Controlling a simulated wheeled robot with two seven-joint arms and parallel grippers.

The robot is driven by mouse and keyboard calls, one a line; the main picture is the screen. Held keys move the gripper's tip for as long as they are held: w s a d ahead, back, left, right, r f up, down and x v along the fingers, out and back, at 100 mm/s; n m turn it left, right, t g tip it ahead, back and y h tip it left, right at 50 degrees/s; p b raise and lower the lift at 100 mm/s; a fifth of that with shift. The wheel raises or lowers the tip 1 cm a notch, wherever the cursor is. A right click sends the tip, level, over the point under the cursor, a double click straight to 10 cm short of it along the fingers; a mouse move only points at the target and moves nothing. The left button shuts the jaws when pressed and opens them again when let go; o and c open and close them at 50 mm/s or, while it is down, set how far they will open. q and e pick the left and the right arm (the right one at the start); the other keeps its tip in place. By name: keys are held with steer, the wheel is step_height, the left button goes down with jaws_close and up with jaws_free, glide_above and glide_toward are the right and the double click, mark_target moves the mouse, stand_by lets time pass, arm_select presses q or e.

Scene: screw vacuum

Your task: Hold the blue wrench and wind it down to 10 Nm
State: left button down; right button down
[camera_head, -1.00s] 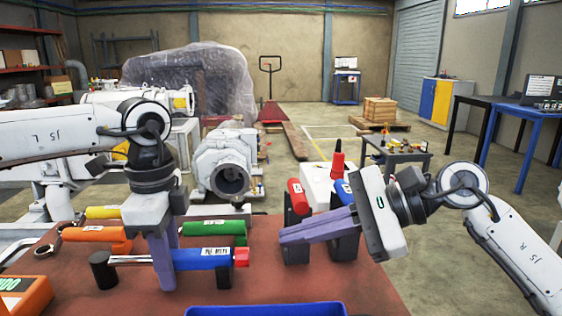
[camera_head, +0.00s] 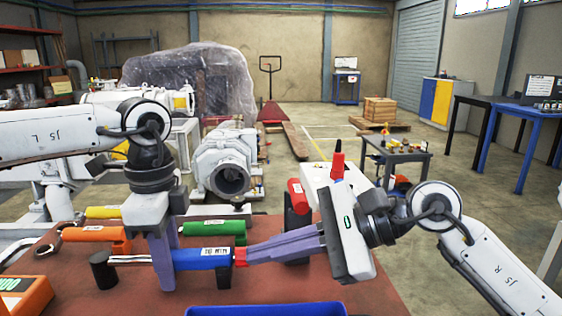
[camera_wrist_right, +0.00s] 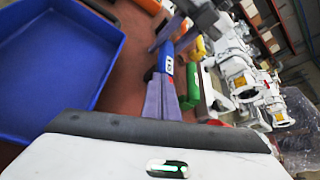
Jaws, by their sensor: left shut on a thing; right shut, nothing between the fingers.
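The blue wrench (camera_head: 205,259) lies level above the red-brown table, its metal shaft to the left and its red end knob (camera_head: 240,257) to the right. A small white label on its handle is too small to read. My left gripper (camera_head: 166,268) points down and is shut on the wrench where the shaft meets the handle. My right gripper (camera_head: 248,254) reaches in from the right, its fingers shut with nothing between them. Its fingertips are at the red knob; contact is unclear. The right wrist view shows the blue handle (camera_wrist_right: 168,62) beyond these fingers.
Green (camera_head: 214,228), orange (camera_head: 95,234) and yellow (camera_head: 103,212) wrenches are behind. A red-handled tool (camera_head: 297,196) stands in a dark holder behind my right gripper. A blue tray (camera_head: 265,310) is at the front edge. An orange device (camera_head: 25,295) is at the front left.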

steer(key=shift+a, duration=0.4)
arm_select(q)
steer(key=shift+r, duration=0.1)
arm_select(e)
steer(key=shift+w+f, duration=0.15)
steer(key=shift+w, duration=0.05)
stand_by(0.5)
steer(key=shift+w+r, duration=0.25)
steer(key=shift+w, duration=0.2)
steer(key=shift+r, duration=0.1)
steer(key=shift+s+r, duration=0.15)
steer(key=shift+r, duration=0.1)
steer(key=shift+d, duration=0.15)
steer(key=shift+w+d+r, duration=0.1)
steer(key=shift+w+d, duration=0.05)
steer(key=shift+d, duration=1.3)
steer(key=shift+w+d, duration=0.1)
steer(key=shift+d, duration=1.3)
